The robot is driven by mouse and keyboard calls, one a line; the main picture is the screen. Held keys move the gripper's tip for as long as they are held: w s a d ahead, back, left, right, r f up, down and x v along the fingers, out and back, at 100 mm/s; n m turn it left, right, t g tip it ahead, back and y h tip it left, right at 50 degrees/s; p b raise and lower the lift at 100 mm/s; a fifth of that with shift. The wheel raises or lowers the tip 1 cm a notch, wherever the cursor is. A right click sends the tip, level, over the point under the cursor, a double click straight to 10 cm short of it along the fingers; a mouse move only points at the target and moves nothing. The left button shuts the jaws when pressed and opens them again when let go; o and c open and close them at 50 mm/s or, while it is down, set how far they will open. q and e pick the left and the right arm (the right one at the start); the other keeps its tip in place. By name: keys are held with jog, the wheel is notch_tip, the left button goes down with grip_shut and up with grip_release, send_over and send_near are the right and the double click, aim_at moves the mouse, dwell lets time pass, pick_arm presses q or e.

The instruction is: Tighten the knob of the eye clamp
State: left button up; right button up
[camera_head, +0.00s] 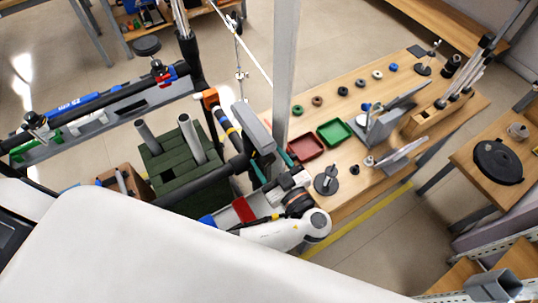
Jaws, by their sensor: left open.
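My left gripper (273,165) shows near the middle of the frame, its teal fingertips apart. It is beside the lower end of a long grey block (252,128) and left of a red tray. I cannot tell whether it touches anything. I cannot single out the eye clamp or its knob for certain. A small metal clamp (241,75) sits on a thin upright rod, above and left of the gripper. A black-knobbed clamp (157,67) sits on the dark bar at left, and another (36,119) at far left. My right gripper is not in view.
A wooden table (345,125) holds the red tray (306,146), a green tray (334,132), several small rings and a black round base (326,184). A grey post (284,65) rises by the gripper. Green slatted crate (182,165) stands left.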

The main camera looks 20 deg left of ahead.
pick_arm(q)
jog(key=shift+w+a, duration=0.15)
jog(key=shift+a, duration=0.05)
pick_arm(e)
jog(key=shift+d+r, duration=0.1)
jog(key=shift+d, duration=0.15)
pick_arm(q)
jog(key=c, duration=1)
jog(key=shift+f, duration=0.1)
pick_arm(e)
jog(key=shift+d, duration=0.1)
pick_arm(q)
jog(key=shift+m+b, duration=0.4)
jog(key=shift+m, duration=0.3)
jog(key=m, duration=0.2)
jog(key=shift+m+b, duration=0.4)
jog(key=shift+m, duration=1.3)
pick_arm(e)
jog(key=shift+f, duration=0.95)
pick_arm(q)
jog(key=shift+w, duration=0.1)
